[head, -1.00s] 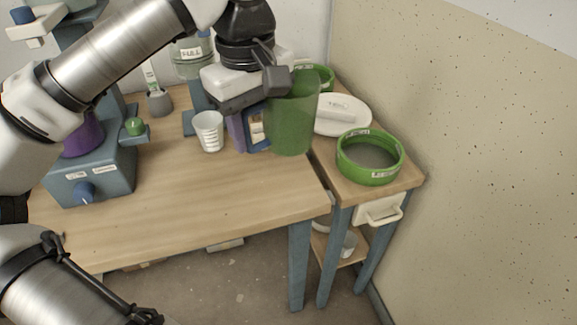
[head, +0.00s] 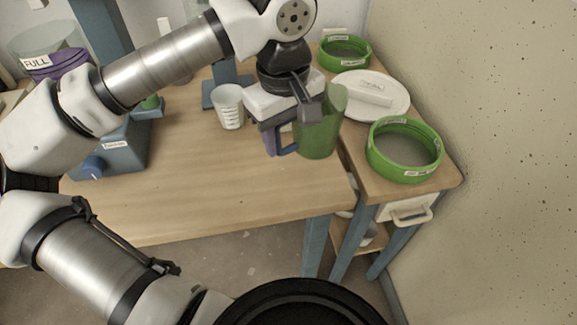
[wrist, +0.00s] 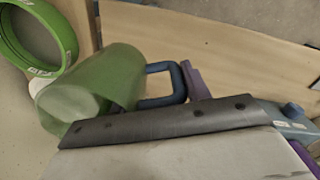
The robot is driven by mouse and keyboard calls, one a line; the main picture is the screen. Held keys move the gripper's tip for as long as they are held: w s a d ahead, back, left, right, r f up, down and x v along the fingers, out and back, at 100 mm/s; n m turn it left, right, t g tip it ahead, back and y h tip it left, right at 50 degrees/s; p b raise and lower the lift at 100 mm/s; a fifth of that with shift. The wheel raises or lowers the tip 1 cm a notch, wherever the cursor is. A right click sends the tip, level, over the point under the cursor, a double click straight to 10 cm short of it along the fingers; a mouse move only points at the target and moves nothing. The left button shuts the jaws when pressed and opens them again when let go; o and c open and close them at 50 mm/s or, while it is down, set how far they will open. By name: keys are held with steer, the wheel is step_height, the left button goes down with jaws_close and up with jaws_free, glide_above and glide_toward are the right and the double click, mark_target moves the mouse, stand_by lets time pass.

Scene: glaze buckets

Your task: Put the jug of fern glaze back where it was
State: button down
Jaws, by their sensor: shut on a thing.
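The green see-through jug (head: 320,128) with a blue handle (head: 288,138) is upright at the right end of the wooden table (head: 215,185), close to the side stand. My gripper (head: 289,118) is shut on the jug, at its handle side. I cannot tell whether the jug's base touches the table. In the wrist view the jug (wrist: 112,78) is beyond my gripper's dark edge (wrist: 165,122), with its handle (wrist: 170,84) showing. The fingertips and their contact are hidden.
A purple object (head: 268,141) is close left of the handle, partly hidden. A white cup (head: 229,106) stands further left. On the side stand (head: 440,187) are a green-rimmed sieve (head: 404,170), a white lidded dish (head: 372,94) and another green sieve (head: 343,50). Bare tabletop lies in front.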

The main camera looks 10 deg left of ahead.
step_height(320, 180, down, 10)
steer(key=shift+r, duration=0.25)
steer(key=shift+f, duration=0.2)
steer(key=c, duration=0.7)
jaws_free()
steer(key=shift+r, duration=0.2)
steer(key=shift+r, duration=0.25)
step_height(320, 180, up, 12)
steer(key=shift+s+a+f, duration=0.15)
steer(key=shift+f, duration=0.05)
